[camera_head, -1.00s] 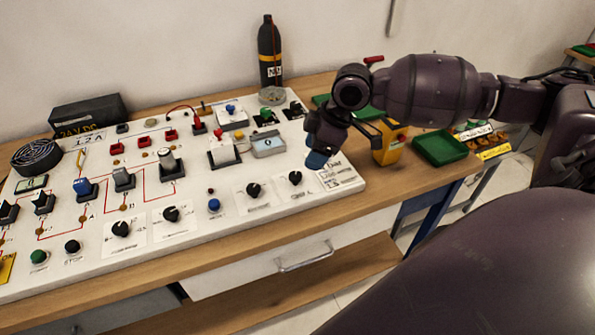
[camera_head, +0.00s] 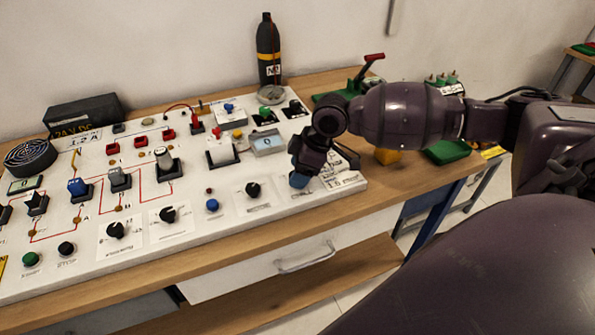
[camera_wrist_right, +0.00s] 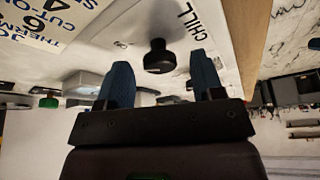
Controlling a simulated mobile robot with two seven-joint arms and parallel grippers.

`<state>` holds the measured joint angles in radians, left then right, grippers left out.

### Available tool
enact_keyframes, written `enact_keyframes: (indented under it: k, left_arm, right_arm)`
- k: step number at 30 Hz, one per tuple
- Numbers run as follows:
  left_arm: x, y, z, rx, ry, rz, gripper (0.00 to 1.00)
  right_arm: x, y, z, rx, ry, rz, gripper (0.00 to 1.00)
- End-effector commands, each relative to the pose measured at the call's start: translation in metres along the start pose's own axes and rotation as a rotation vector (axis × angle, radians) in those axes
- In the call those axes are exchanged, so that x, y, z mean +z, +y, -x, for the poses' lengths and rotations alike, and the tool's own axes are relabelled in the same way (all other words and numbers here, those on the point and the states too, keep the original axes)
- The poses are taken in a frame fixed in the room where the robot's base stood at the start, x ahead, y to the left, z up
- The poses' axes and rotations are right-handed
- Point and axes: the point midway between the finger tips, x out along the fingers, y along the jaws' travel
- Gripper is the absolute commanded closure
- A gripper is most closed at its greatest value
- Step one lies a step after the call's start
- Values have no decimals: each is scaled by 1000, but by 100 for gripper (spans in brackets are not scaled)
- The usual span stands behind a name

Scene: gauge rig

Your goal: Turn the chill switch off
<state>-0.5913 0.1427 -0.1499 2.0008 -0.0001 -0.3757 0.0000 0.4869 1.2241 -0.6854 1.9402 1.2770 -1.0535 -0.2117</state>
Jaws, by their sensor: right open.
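The chill switch is a black rotary knob (camera_wrist_right: 158,57) on the white panel, beside the printed word CHILL in the right wrist view. There it appears between the two blue fingertips of my right gripper (camera_head: 300,179), which are apart and empty. The gripper does not visibly touch the knob. In the head view my right gripper is over the panel's front right part and hides the knob. The knob's pointer direction cannot be made out. My left gripper is not in view.
The white panel (camera_head: 130,262) carries several other knobs and switches. A black knob (camera_head: 253,190) sits just left of my right gripper, with a blue button (camera_head: 212,205) further left. A grey display box (camera_head: 268,142) stands behind. The wooden table edge (camera_head: 225,244) runs in front.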

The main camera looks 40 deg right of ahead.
Motion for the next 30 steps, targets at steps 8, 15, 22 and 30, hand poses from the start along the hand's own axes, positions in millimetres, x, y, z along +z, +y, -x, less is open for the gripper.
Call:
enact_keyframes:
  k: [8,15,22,30]
  left_arm:
    - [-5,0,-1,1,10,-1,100]
    - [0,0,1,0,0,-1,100]
    - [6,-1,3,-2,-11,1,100]
    - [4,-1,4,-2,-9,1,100]
  right_arm:
    - [0,0,-6,1,1,1,39]
    - [0,0,-5,1,0,1,57]
    - [0,0,-5,1,0,1,88]
    - [-1,1,-5,-12,1,33,88]
